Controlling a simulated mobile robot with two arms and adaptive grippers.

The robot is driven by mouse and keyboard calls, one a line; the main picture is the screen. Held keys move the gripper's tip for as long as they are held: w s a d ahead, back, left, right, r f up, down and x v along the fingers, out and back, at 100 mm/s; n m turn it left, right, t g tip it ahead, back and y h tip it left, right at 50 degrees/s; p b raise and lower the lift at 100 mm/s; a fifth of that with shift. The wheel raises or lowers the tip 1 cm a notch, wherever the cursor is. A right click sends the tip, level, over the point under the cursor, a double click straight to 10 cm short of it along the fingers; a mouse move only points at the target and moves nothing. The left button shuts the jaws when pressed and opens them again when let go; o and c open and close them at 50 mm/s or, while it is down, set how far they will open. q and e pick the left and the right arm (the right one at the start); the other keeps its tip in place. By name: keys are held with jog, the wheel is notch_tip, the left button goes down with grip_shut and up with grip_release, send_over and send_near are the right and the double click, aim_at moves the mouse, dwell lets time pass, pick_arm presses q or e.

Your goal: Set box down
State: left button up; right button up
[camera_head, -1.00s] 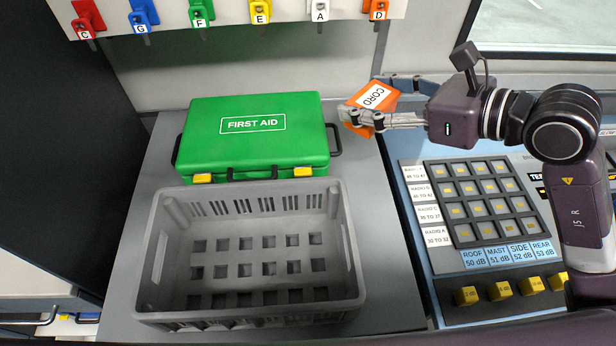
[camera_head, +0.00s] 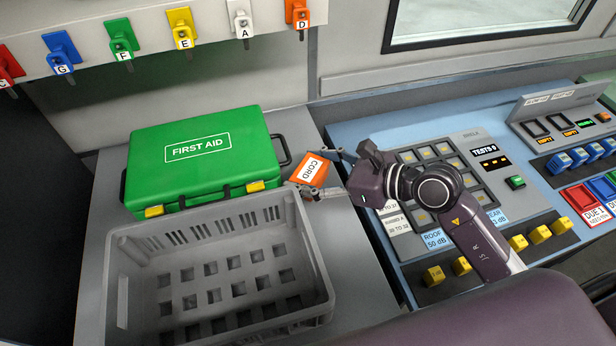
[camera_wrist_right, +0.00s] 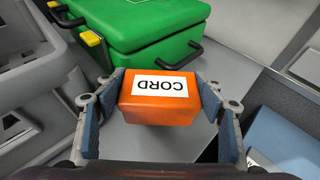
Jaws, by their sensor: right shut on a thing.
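An orange box (camera_head: 311,170) with a white CORD label is at the right of the green first aid case in the head view. My right gripper (camera_head: 315,178) is shut on it, one finger on each side. In the right wrist view the orange box (camera_wrist_right: 161,100) sits between the fingers of the right gripper (camera_wrist_right: 160,105), with grey counter (camera_wrist_right: 135,142) below and behind it. I cannot tell whether its underside touches the counter. My left gripper is not in view.
The green first aid case (camera_head: 200,155) stands on the counter, with an empty grey crate (camera_head: 318,278) in front of it. A blue console (camera_head: 365,140) with buttons lies to the right. Several coloured keys hang on the panel (camera_head: 150,30) at the back.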

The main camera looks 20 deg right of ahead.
aim_at(308, 180)
jog(key=shift+f, duration=1.5)
jog(key=shift+f, duration=0.2)
jog(key=o, duration=1.2)
jog(key=shift+r, duration=0.15)
